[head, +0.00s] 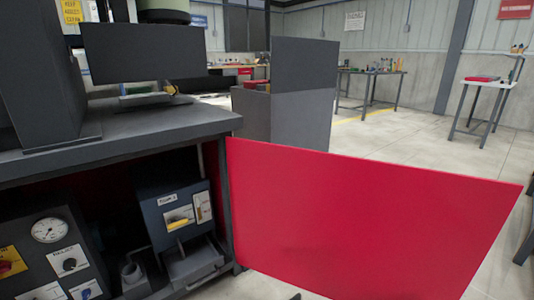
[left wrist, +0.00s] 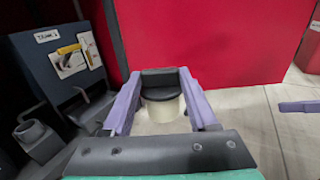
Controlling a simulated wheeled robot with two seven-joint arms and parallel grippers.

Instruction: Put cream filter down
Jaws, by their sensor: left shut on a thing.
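The cream filter (left wrist: 161,110) shows in the left wrist view as a short cream cylinder with a dark top. My left gripper (left wrist: 160,80) has purple fingers and is shut on it, one finger on each side. The filter is in front of the red panel, with pale floor behind it; its underside is hidden. I cannot make out the filter or my left gripper in the head view. A purple piece at the right edge of the left wrist view looks like a finger of my right gripper (left wrist: 300,106); its opening does not show.
A large red door panel (head: 370,220) stands open beside the dark workbench (head: 110,135). Under the bench, a blue-grey unit (head: 172,205) with a yellow lever and a grey cup-like fitting (left wrist: 30,133) sits left of my gripper. A pressure gauge (head: 50,230) is further left.

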